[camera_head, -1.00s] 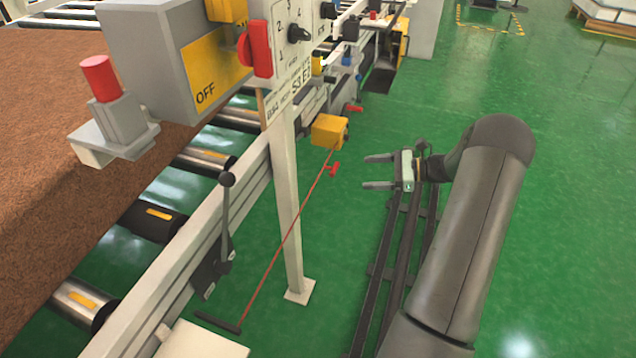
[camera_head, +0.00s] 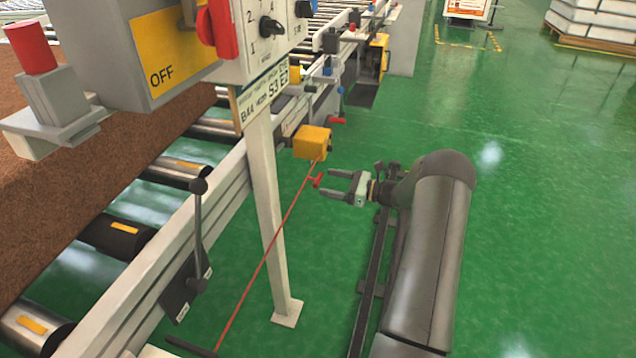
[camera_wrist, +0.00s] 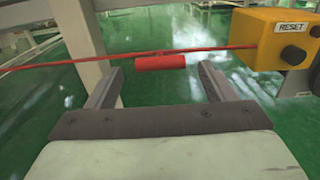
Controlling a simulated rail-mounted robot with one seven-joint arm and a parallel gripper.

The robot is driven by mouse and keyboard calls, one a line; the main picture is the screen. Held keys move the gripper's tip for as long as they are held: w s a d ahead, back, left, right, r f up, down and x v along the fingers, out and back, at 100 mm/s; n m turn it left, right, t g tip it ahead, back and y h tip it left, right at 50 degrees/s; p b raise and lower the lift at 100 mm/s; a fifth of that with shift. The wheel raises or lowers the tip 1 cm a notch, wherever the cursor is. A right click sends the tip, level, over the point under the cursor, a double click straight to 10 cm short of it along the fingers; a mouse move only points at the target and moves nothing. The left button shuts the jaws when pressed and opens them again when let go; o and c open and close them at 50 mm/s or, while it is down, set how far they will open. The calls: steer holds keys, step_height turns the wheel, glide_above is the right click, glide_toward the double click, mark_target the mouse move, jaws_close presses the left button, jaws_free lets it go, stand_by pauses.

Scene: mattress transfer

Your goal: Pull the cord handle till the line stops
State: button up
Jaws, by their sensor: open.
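The red cord handle (camera_head: 316,181) is a short red bar hanging just under the red cord (camera_head: 264,262). The cord runs from the yellow box (camera_head: 311,142) down to the lower left. My gripper (camera_head: 324,184) is open, its fingers pointing left at the handle. In the wrist view the handle (camera_wrist: 160,62) lies crosswise ahead, between the lines of the two fingers, near their tips. The cord (camera_wrist: 210,48) passes just above it. The yellow box (camera_wrist: 275,38), marked RESET, is at the upper right. I cannot tell whether a finger touches the handle.
A white post (camera_head: 267,205) stands left of the handle, beside the roller conveyor's rail (camera_head: 170,250). A grey control box (camera_head: 150,50) and a switch panel (camera_head: 265,50) sit above. A black-knobbed lever (camera_head: 198,225) is on the rail.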

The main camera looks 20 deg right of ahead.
mark_target(318, 178)
steer(key=x, duration=0.4)
steer(key=shift+w+a+b, duration=0.3)
